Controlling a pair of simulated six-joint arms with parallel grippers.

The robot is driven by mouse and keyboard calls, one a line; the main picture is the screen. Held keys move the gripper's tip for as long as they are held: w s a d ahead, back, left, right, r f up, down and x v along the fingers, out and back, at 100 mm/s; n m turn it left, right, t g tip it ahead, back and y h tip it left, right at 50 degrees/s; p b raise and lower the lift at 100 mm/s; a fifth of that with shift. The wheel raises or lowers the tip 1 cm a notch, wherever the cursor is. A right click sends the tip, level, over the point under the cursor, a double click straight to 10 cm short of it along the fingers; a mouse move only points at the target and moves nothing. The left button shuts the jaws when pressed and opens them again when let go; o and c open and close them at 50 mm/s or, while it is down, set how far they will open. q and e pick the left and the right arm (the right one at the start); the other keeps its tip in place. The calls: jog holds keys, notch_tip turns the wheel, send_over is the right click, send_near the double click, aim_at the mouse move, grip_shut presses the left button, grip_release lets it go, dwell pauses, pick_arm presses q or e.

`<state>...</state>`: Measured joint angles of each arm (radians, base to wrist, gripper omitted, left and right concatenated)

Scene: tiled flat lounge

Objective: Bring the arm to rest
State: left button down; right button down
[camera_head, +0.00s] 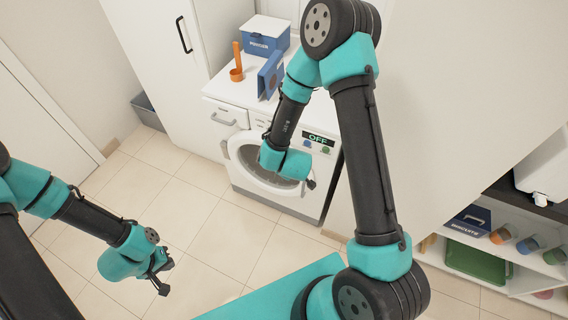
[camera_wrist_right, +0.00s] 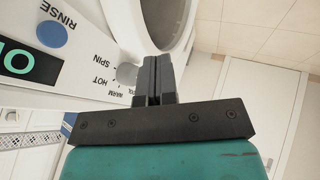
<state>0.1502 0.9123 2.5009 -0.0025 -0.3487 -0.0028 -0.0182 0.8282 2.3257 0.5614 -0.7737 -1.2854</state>
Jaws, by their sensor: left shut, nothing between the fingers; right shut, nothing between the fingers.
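My left arm comes in from the left in the head view, and its gripper (camera_head: 165,279) hangs over the bare tiled floor, shut and empty. My right arm reaches across the middle, and its gripper (camera_head: 311,184) is in front of the washing machine (camera_head: 328,165), close to its control panel. In the right wrist view the right gripper's fingers (camera_wrist_right: 153,73) are pressed together with nothing between them. The panel with its dials and the round door opening show just beyond the fingers. Whether they touch the machine cannot be told.
The washer display (camera_head: 321,138) reads OFF. A blue box (camera_head: 264,41), an orange holder (camera_head: 237,72) and a blue packet (camera_head: 271,76) stand on top. A shelf (camera_head: 530,262) at right holds cups, a green tray (camera_head: 476,262) and a blue box. The floor at left is clear.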

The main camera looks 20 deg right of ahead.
jog(key=shift+s, duration=0.1)
dwell(0.5)
jog(key=s+a+f+m+g+y, duration=0.1)
jog(key=s+f+m+g+y, duration=0.1)
jog(key=s, duration=0.5)
jog(key=s+a+f+m+g+y, duration=0.1)
jog(key=s+f+m+g+y, duration=0.2)
jog(key=s+m, duration=0.4)
notch_tip(320, 180, down, 2)
jog(key=shift+a+f+g, duration=0.15)
jog(key=shift+f+g, duration=0.1)
jog(key=shift+g, duration=0.55)
